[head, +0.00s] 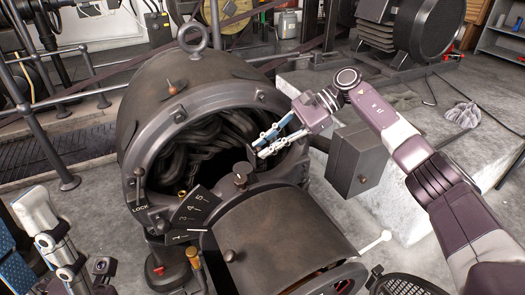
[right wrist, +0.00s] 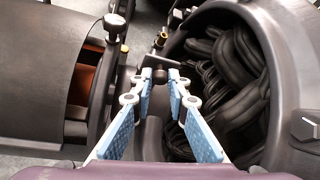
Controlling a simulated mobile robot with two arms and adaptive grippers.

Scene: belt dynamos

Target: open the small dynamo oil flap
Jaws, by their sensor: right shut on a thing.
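The small dynamo is a dark, round machine (head: 150,110) with an open front and thick black coils inside. My right gripper (head: 260,150) reaches in from the right at the lower right of this opening. A small dark plate, apparently the oil flap (head: 251,153), stands at its fingertips. In the right wrist view the blue-padded fingers (right wrist: 160,82) are shut on a small dark knob of the flap (right wrist: 159,74). The fingers hide part of it, and the flap's hinge cannot be made out. My left gripper (head: 42,245) shows only in part at the lower left, away from the dynamo.
A numbered dial plate (head: 191,208) with a lever sits below the opening. A rounded dark cover (head: 275,240) stands in front. A grey box (head: 354,162) is close under my right arm. Railings (head: 60,150) stand at the left; a larger machine (head: 425,30) is behind right.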

